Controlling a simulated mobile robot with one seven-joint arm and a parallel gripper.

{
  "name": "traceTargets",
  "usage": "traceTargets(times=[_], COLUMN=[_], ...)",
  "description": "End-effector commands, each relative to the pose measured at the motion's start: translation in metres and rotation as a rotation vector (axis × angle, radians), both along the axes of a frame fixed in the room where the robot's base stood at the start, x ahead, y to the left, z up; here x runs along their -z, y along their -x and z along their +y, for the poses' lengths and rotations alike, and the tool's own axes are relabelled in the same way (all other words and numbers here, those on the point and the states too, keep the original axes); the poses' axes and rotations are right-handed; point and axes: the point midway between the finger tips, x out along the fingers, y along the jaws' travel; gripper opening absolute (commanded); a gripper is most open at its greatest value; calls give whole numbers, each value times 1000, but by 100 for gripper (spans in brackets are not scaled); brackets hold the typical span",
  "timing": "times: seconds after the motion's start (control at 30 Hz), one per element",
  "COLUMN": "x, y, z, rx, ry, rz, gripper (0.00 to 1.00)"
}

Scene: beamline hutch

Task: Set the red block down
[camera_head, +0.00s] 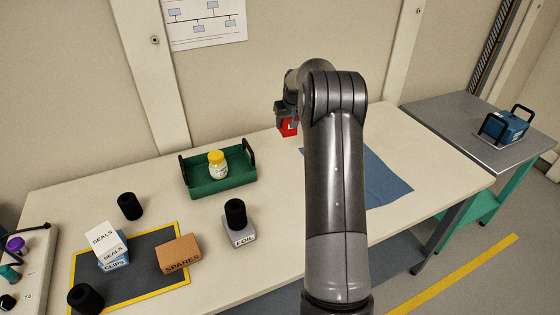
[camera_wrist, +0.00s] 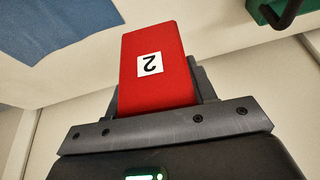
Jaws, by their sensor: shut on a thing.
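The red block (camera_head: 289,127) is held in my gripper (camera_head: 287,112) above the back part of the cream table, to the right of the green tray. In the wrist view the red block (camera_wrist: 152,62) shows a white label with a 2, which appears upside down. My gripper (camera_wrist: 158,100) is shut on the block there. My arm hides part of the table behind it. The gap between the block and the tabletop is hard to judge in the head view.
A green tray (camera_head: 204,193) holds a yellow-capped jar (camera_head: 217,164). A blue cloth (camera_head: 385,180) lies right of my arm. A grey FOIL box (camera_head: 240,233) bears a black cylinder (camera_head: 235,211). A yellow-edged mat (camera_head: 140,279) carries boxes. Bare table (camera_head: 270,180) lies between tray and arm.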

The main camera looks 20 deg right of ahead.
Motion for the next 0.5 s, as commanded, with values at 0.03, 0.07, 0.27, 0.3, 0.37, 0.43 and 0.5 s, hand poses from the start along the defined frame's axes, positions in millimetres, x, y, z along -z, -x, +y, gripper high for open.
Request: traceTargets(times=[0.03, 0.07, 0.27, 0.3, 0.37, 0.43, 0.5], x=[-4, -6, -13, -14, -15, -15, -15], y=[10, 17, 77, 91, 112, 137, 162], z=[-2, -3, -5, -4, -3, -2, 1], rx=[10, 17, 79, 93, 114, 138, 162], ry=[0, 1, -1, -2, -2, -1, -1], rz=[-1, -1, -1, -1, -1, -2, -2], gripper=[20, 20, 20, 20, 20, 20, 20])
